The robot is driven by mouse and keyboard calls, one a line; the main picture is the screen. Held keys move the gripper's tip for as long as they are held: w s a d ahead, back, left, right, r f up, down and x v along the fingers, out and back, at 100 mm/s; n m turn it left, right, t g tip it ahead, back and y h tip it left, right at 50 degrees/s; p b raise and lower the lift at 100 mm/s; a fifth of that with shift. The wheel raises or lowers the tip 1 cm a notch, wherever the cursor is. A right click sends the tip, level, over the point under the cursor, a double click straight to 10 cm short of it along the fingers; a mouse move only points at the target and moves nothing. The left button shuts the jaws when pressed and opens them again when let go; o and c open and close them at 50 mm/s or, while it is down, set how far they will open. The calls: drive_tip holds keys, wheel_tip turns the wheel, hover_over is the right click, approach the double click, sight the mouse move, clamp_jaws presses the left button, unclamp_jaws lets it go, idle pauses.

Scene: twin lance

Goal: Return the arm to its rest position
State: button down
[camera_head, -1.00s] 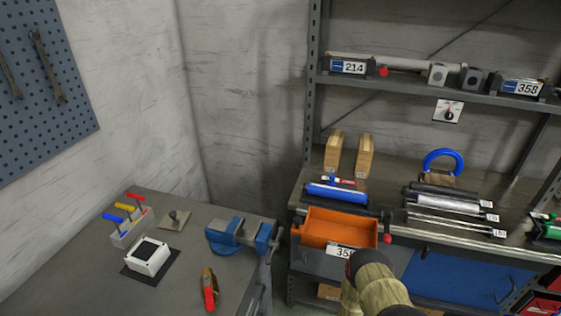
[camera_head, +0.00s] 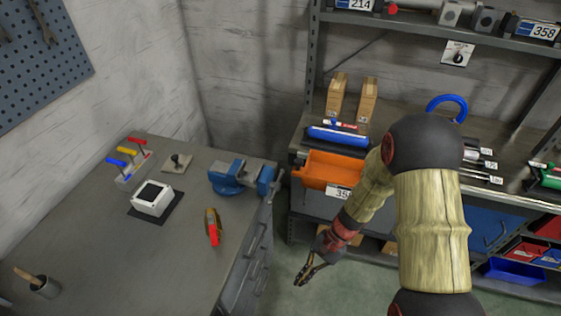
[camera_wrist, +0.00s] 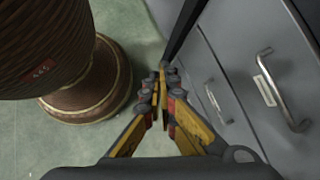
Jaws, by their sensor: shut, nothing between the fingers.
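My gripper (camera_head: 306,281) hangs low over the floor in the head view, between the workbench on the left and the shelving on the right. My arm reaches down from the right side of the picture, bent at a dark elbow. In the wrist view my gripper (camera_wrist: 161,78) has its yellow and grey fingers together, with nothing between them. It points down beside grey drawer fronts.
The workbench (camera_head: 90,235) carries a blue vise (camera_head: 238,177), a red-handled tool (camera_head: 212,228) and a white box (camera_head: 152,198). An orange bin (camera_head: 330,168) sits on the shelving, close behind my arm. Grey drawers (camera_wrist: 225,100) stand close right of the gripper. Green floor (camera_head: 330,300) lies below.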

drive_tip(key=s+d+r+n+t+h, duration=0.2)
drive_tip(key=d+r+t, duration=0.1)
drive_tip(key=r, duration=0.9)
drive_tip(key=s+d+r+n+t+h, duration=0.2)
drive_tip(key=d+r+n+t, duration=0.1)
drive_tip(key=r, duration=1)
drive_tip(key=s+d+r+n+t+h, duration=0.2)
drive_tip(key=d+r, duration=0.4)
drive_tip(key=r, duration=0.6)
drive_tip(key=shift+s+r+n+t, duration=0.25)
drive_tip(key=shift+s+t, duration=0.35)
drive_tip(key=shift+t, duration=0.6)
